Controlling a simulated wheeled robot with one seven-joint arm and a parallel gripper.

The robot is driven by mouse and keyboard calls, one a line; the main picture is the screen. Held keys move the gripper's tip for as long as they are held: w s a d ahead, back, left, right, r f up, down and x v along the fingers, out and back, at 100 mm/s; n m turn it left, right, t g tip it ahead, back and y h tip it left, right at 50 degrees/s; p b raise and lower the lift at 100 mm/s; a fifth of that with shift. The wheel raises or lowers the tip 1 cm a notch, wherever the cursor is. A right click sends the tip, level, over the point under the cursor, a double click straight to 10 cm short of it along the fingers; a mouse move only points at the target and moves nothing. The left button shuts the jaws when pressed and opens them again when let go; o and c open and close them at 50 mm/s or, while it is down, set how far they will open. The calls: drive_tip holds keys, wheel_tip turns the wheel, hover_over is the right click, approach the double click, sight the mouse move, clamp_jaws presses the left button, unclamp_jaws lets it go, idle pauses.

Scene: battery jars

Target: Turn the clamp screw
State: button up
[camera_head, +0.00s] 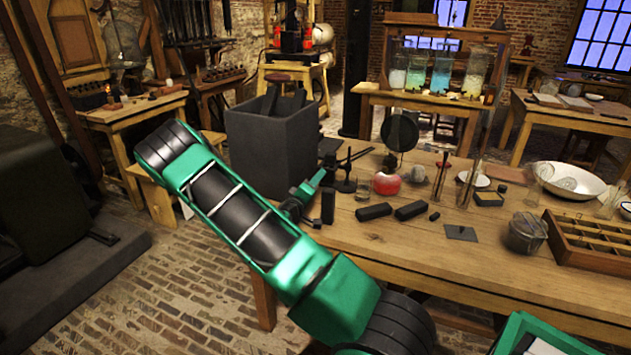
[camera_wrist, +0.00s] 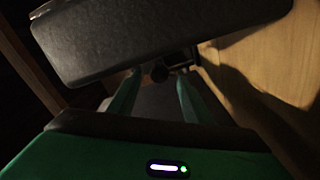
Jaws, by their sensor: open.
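In the wrist view, a small dark round knob (camera_wrist: 160,73), which looks like the clamp screw, sits just beyond and between my fingertips. My gripper (camera_wrist: 159,80) is open, one green finger on each side of the knob. I cannot tell whether either finger touches it. Behind the knob is a dark bracket or clamp body, mostly hidden in shadow. In the head view, my gripper (camera_head: 321,176) is at the table's left end, close to a thin black stand (camera_head: 346,176) with a slanting crossbar. The screw is too small to make out there.
A wide dark slab (camera_wrist: 160,35) crosses the top of the wrist view, close above my fingers. On the wooden table (camera_head: 400,245) are black blocks (camera_head: 373,211), a red round vessel (camera_head: 386,183) and glassware. A large grey box (camera_head: 270,150) stands behind my gripper.

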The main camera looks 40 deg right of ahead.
drive_tip(key=shift+x, duration=1.35)
drive_tip(key=c, duration=1.1)
drive_tip(key=shift+o, duration=0.2)
drive_tip(key=shift+f+n, duration=0.1)
drive_tip(key=shift+n, duration=0.3)
drive_tip(key=n, duration=0.4)
drive_tip(key=shift+a+f+n, duration=0.1)
drive_tip(key=shift+f+n, duration=0.05)
drive_tip(key=shift+n, duration=2.65)
